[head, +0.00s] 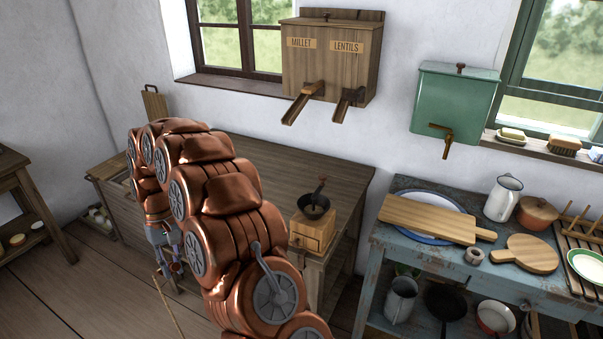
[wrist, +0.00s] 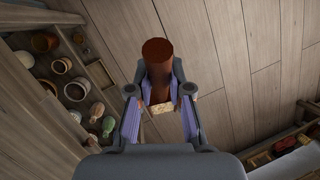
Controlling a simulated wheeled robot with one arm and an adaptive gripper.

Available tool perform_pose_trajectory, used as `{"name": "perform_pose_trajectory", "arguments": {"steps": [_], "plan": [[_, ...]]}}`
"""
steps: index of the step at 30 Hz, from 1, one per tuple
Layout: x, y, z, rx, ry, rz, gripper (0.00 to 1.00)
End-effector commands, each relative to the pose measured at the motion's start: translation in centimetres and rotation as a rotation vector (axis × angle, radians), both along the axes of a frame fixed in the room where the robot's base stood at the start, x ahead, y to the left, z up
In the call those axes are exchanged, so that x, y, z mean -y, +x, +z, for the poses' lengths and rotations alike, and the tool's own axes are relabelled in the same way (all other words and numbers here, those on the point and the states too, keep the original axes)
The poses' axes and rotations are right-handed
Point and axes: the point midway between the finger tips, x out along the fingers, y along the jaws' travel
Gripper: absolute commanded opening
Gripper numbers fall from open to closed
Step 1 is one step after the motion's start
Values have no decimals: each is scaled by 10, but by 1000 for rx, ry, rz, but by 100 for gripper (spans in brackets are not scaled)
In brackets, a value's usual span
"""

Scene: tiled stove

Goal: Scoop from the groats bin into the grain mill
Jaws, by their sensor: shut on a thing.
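The grain mill (head: 312,232) is a small wooden box with a dark hopper bowl and a crank on top. It stands at the right end of the wooden counter, behind my arm in the head view. My gripper (head: 174,264) hangs low at the counter's front, left of the mill. In the wrist view my gripper (wrist: 160,97) is shut on a reddish-brown cylinder (wrist: 158,55), which looks like the scoop's handle. A pale piece shows at its lower end. The scoop's bowl cannot be made out. No groats bin can be identified for certain; my arm hides much of the counter.
A wooden dispenser (head: 331,58) marked millet and lentils hangs on the wall, its two chutes jutting out. A green tank (head: 453,102) hangs right of it. A blue table (head: 377,240) with boards and dishes stands right. Shelves with pots (wrist: 62,66) show in the wrist view.

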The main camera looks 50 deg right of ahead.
Motion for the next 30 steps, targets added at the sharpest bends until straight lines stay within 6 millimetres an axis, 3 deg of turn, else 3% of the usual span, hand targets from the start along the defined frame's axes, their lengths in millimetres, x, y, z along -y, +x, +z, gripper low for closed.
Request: {"name": "perform_pose_trajectory", "arguments": {"steps": [5,11,21,25,30], "plan": [[48,-3,24,11,-5,-183,0],[124,-20,58,16,-12,-484,0],[241,-78,116,12,-13,-988,0],[273,-103,133,8,-8,-1144,0],[297,-125,146,3,-3,-1276,0]]}}
